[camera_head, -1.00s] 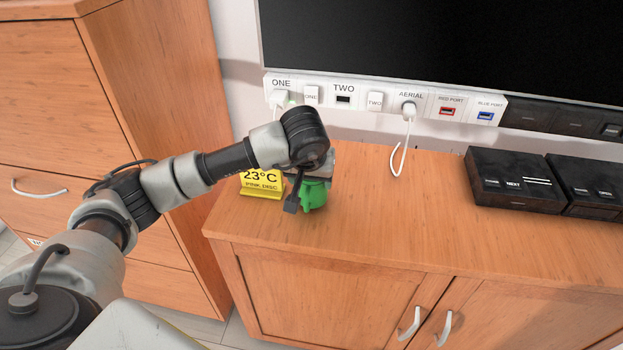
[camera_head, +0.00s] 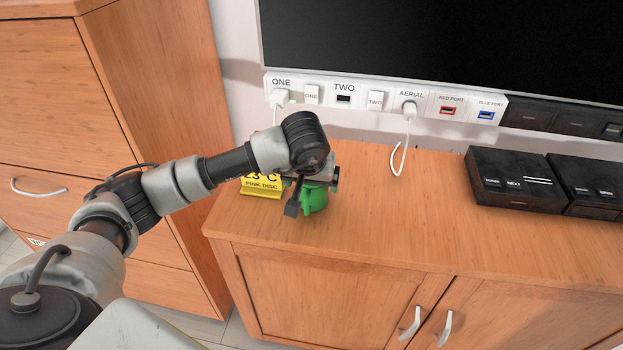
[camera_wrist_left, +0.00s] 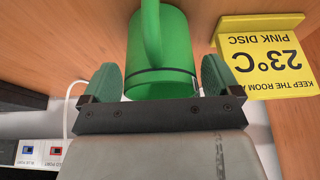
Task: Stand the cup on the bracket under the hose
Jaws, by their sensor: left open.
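The green cup (camera_head: 316,198) stands on the wooden cabinet top, partly hidden behind my left gripper in the head view. My left gripper (camera_head: 312,184) is at the cup, open. In the left wrist view the cup (camera_wrist_left: 176,45) shows with its handle (camera_wrist_left: 150,38) towards the camera. The fingers of my left gripper (camera_wrist_left: 158,80) are spread on either side of the cup's near end, with a gap on both sides. I see neither the bracket nor the hose. My right gripper is not in view.
A yellow sign (camera_head: 261,187) stands close left of the cup, by the tall wooden drawer unit (camera_head: 160,120). Black boxes (camera_head: 515,180) sit at the right on the cabinet top (camera_head: 400,225). A white cable (camera_head: 398,158) hangs from the wall socket strip. The middle of the top is clear.

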